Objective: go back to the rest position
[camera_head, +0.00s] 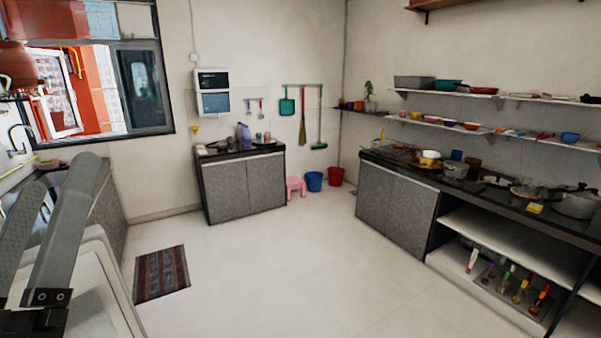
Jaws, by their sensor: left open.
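My left gripper (58,176) is at the left edge of the head view, large and close to the camera. Its two grey fingers point up and stand apart, with nothing between them. A brown clay waterpot (18,65) is at the far upper left, in front of the window and cut off by the picture's edge. The gripper is well below the pot and apart from it. My right gripper is not in view.
A white-topped surface (92,290) is at the lower left, behind the gripper. A striped mat (161,274) lies on the floor. A grey cabinet (243,185) stands at the back wall, and a long cluttered counter (397,207) runs along the right. The middle floor (270,270) is clear.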

